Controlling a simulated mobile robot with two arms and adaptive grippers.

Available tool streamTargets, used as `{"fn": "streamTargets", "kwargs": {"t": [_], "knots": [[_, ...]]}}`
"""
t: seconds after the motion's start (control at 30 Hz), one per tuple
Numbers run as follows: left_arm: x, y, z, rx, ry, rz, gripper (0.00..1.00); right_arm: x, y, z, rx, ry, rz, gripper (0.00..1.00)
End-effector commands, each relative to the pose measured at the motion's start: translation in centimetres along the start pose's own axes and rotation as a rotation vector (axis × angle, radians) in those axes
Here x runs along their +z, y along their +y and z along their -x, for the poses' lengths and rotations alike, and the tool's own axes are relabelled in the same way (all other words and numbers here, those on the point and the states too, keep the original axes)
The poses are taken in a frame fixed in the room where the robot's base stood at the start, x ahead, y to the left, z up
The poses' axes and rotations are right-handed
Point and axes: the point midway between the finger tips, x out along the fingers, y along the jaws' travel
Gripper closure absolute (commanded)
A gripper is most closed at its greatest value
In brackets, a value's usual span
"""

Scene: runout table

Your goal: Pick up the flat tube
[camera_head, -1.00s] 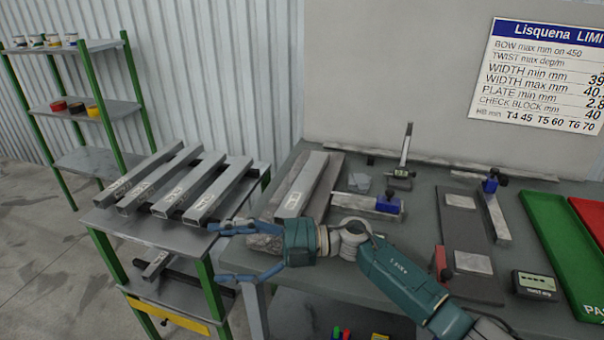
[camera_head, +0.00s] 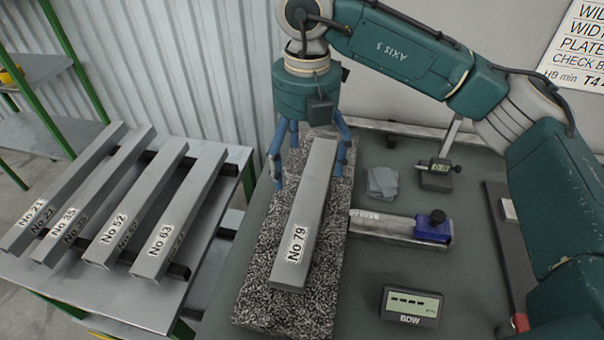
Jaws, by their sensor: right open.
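A grey square tube labelled No 79 (camera_head: 305,220) lies flat on a speckled granite plate (camera_head: 252,300), lengthwise along it. My right gripper (camera_head: 309,172) points down over the far half of this tube. Its blue fingers are open, one on each side of the tube. I cannot tell whether they touch it. The far end of the tube is partly under the gripper. My left gripper is not in view.
Several numbered tubes lie on a rack table (camera_head: 110,290) at left. Right of the plate are a bar with a blue clamp (camera_head: 431,228), a BOW display (camera_head: 410,306), a gauge on a stand (camera_head: 436,175) and grey cloths (camera_head: 382,182).

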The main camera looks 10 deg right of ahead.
Motion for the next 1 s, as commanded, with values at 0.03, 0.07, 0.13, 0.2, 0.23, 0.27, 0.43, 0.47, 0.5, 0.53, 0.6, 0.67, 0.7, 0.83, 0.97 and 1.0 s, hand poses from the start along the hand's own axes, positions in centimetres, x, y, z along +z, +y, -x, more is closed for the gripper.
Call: {"fn": "streamTargets", "kwargs": {"t": [0.03,0.07,0.13,0.2,0.23,0.27,0.43,0.47,0.5,0.53,0.6,0.67,0.7,0.83,0.97,1.0], "knots": [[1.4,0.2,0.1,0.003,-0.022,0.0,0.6,0.2,-0.3,0.0,-0.01,-0.014,-0.006,0.11],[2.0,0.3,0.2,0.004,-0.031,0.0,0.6,0.3,-0.4,-0.1,-0.014,-0.018,-0.008,0.11],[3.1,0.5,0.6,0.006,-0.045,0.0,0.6,0.4,-0.6,-0.9,-0.019,-0.019,-0.011,0.11],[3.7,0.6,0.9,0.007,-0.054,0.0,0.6,0.3,-0.6,-2.1,-0.019,-0.017,-0.009,0.11],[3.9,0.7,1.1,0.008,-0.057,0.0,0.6,0.3,-0.6,-2.6,-0.018,-0.016,-0.009,0.11],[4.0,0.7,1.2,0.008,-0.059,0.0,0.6,0.3,-0.5,-3.0,-0.016,-0.017,-0.009,0.11],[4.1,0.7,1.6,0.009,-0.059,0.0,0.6,0.4,-0.5,-5.0,-0.015,-0.018,-0.009,0.11],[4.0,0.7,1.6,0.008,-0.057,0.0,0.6,0.4,-0.5,-5.2,-0.014,-0.017,-0.008,0.11],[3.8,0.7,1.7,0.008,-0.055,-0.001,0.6,0.4,-0.4,-5.4,-0.014,-0.017,-0.008,0.11],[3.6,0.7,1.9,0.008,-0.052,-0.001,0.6,0.4,-0.4,-5.6,-0.014,-0.016,-0.008,0.11],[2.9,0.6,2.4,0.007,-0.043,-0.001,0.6,0.5,-0.3,-6.2,-0.015,-0.016,-0.008,0.11],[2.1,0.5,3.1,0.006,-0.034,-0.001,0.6,0.5,-0.2,-7.1,-0.015,-0.013,-0.007,0.11],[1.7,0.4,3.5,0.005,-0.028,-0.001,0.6,0.6,-0.1,-7.7,-0.016,-0.014,-0.007,0.11],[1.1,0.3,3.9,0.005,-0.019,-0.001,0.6,0.6,0.0,-9.6,-0.013,-0.015,-0.008,0.11],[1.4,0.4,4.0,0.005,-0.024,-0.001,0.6,0.7,0.0,-10.5,-0.013,-0.017,-0.007,0.11],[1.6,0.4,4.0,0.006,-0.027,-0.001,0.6,0.7,0.0,-10.6,-0.012,-0.018,-0.007,0.11]]}}
